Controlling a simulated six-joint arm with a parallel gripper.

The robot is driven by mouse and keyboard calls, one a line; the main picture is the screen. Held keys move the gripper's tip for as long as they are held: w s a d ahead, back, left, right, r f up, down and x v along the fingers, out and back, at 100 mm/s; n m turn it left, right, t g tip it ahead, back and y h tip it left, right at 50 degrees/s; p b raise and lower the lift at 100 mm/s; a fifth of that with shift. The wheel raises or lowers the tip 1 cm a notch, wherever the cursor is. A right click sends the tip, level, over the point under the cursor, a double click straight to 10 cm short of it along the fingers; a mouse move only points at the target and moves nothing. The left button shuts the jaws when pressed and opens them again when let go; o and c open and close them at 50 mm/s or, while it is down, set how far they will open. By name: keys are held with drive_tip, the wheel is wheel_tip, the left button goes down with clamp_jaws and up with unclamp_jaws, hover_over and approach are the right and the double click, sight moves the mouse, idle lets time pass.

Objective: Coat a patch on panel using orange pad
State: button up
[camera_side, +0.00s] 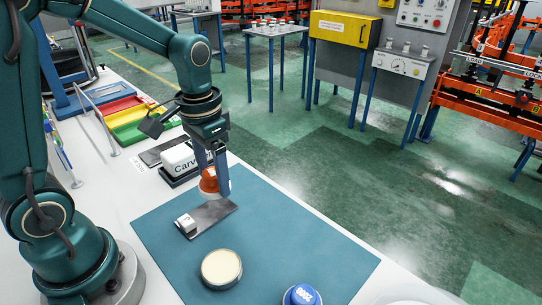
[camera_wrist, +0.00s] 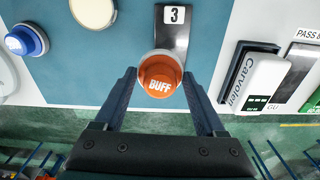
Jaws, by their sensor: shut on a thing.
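The orange pad (camera_side: 209,181), a round knob marked BUFF, is between the fingers of my gripper (camera_side: 222,184), which is shut on it. In the wrist view the orange pad (camera_wrist: 160,75) sits between the two fingertips of my gripper (camera_wrist: 160,82). The panel (camera_side: 212,214) is a dark grey strip on the blue mat, with a white block marked 3 (camera_wrist: 174,15) at its far end in the wrist view. The pad is at the panel's other end (camera_wrist: 172,40); whether it touches the panel I cannot tell. The pad's underside is hidden.
A round tin with a cream top (camera_side: 221,266) and a blue pad (camera_side: 301,296) stand on the blue mat (camera_side: 285,235). A white Carvolen block (camera_side: 180,158) stands behind the gripper, near colored trays (camera_side: 128,115). The mat right of the panel is clear.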

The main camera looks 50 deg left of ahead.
sight(219, 215)
drive_tip(key=shift+f, duration=3.1)
drive_tip(key=shift+a+f, duration=0.3)
drive_tip(key=shift+a, duration=1.75)
drive_tip(key=d, duration=0.4)
drive_tip(key=shift+f, duration=0.1)
drive_tip(key=shift+s, duration=0.2)
drive_tip(key=shift+a, duration=2)
drive_tip(key=shift+d, duration=2)
drive_tip(key=shift+r, duration=4)
drive_tip(key=shift+d, duration=0.1)
